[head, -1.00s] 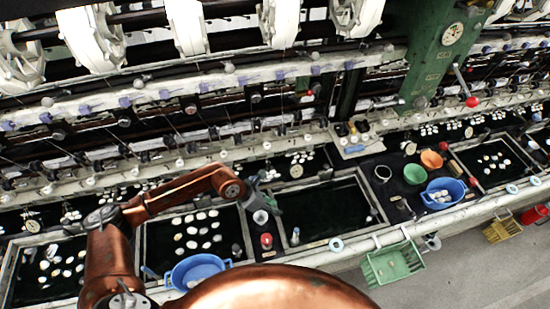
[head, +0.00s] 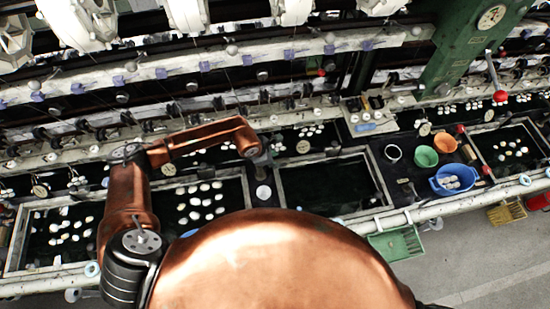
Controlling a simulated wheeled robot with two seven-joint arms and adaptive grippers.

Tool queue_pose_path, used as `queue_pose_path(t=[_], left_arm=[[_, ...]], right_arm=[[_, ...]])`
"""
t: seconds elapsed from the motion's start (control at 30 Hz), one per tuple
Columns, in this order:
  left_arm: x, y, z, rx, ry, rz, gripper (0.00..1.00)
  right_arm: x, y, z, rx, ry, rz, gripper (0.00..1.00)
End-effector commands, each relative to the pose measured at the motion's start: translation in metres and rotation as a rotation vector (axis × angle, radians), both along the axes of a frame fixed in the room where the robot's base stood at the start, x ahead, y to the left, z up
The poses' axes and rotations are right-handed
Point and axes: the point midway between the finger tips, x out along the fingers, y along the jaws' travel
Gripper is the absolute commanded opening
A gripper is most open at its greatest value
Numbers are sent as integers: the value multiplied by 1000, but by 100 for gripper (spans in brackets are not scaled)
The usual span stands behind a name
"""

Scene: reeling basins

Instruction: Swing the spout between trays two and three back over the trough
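My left arm comes in from the left and reaches over the tray with pale cocoons (head: 182,218). My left gripper (head: 262,161) hangs dark and small below the arm's end, above the narrow strip between that tray and the dark, empty-looking tray (head: 325,188) to its right. I cannot tell whether its fingers are open or touching anything. A small pale round piece (head: 263,192) shows just below the gripper in that strip; I cannot tell whether it is part of the spout. The spout itself is not clearly made out. My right gripper is not in view.
A blue basin (head: 455,182), a green bowl (head: 426,157) and an orange bowl (head: 444,144) stand to the right. A pale front rail (head: 440,211) runs below the trays, with a green basket (head: 397,243) hanging from it. A green post (head: 470,50) rises behind.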

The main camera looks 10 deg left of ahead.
Motion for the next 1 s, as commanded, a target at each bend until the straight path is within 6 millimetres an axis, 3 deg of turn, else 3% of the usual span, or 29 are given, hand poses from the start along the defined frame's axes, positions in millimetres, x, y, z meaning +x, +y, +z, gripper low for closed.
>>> queue_pose_path(t=[0.37, 0.8, 1.0], left_arm=[[2, -2, -7, 0, 0, 0, 30], [2, -1, -7, 0, 0, 1, 0], [2, -1, -6, 0, 0, 1, 0]], right_arm=[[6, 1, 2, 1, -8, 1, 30], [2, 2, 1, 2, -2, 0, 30], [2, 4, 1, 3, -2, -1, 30]])
